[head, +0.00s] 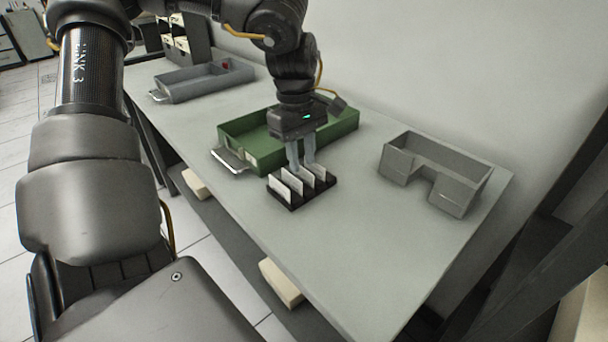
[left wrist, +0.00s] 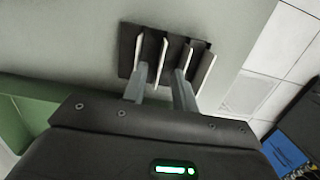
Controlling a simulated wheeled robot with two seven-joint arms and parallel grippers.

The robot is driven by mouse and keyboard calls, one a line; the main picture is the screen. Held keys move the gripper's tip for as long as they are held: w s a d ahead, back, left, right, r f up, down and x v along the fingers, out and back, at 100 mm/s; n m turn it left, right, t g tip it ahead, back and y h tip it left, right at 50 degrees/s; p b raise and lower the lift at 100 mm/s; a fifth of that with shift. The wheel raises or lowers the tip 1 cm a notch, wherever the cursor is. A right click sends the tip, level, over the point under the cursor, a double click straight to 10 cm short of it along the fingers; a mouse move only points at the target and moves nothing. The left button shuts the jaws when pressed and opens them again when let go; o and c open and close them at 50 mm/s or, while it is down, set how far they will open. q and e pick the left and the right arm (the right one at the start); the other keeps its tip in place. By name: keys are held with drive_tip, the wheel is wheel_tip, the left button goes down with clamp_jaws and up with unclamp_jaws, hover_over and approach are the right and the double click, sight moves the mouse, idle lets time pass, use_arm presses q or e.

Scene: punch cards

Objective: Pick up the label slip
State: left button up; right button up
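Several thin white label slips (head: 292,182) stand upright in a small black slotted rack (head: 291,206) on the table. My left gripper (head: 302,168) points down over the back part of the rack, its fingers apart. In the left wrist view the rack (left wrist: 127,55) holds the slips in a row, and the fingers of my left gripper (left wrist: 161,70) sit on either side of one slip (left wrist: 161,55). A gap shows between the fingers, and I see no finger pressing on that slip. My right gripper is not in view.
A green tray (head: 236,132) with a metal handle stands right behind the rack. A grey bin (head: 455,195) with a notched front stands to the right. A grey tray (head: 185,90) lies at the far left. The table front (head: 350,270) is clear.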

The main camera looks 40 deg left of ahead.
sight(303, 177)
use_arm(q)
drive_tip(key=shift+d+f, duration=0.15)
drive_tip(key=shift+f, duration=1.25)
drive_tip(key=shift+c, duration=0.5)
clamp_jaws()
